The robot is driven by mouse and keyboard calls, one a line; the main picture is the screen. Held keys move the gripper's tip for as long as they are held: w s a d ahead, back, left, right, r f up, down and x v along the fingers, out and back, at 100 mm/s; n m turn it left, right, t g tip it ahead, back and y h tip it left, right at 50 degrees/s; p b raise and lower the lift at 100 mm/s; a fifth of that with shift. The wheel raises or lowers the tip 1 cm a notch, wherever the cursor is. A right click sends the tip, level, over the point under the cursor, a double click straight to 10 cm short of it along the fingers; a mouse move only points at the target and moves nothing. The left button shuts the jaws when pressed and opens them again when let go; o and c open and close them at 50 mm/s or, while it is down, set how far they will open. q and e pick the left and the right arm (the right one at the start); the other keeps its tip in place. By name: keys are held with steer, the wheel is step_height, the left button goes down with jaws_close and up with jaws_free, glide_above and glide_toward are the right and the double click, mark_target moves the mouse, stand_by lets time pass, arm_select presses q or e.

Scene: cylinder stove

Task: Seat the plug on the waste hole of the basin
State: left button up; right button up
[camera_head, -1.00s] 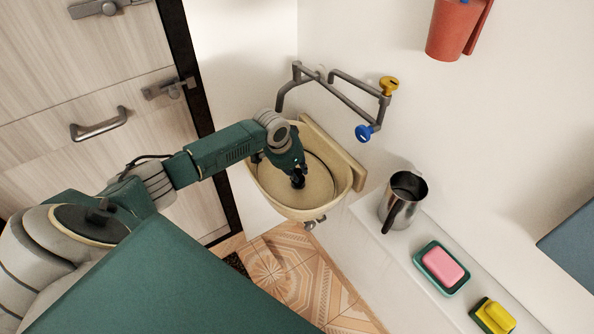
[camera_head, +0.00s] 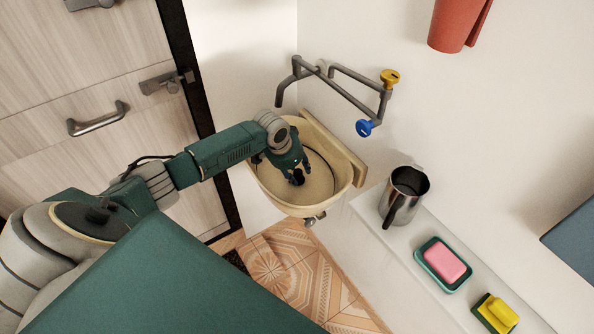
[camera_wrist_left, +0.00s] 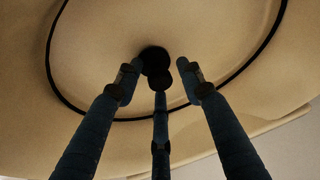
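The cream basin (camera_head: 330,192) hangs on the wall in the corner. My left gripper (camera_head: 298,174) is inside it, pointing down at its floor. In the left wrist view its fingers (camera_wrist_left: 158,76) are spread, with gaps between the tips. A small dark round piece (camera_wrist_left: 154,56) lies just beyond the fingertips, against the basin floor. It looks like the plug at the waste hole, but the hole itself is hidden, so I cannot tell how it sits. In the head view the fingers partly cover this spot. My right gripper is not in view.
Grey taps with yellow (camera_head: 390,78) and blue (camera_head: 364,128) knobs are on the wall above the basin. A metal jug (camera_head: 408,190), a pink soap in a green dish (camera_head: 444,264) and a yellow sponge (camera_head: 499,312) stand on the ledge to the right.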

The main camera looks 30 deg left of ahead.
arm_select(q)
steer(key=v, duration=1.2)
stand_by(0.6)
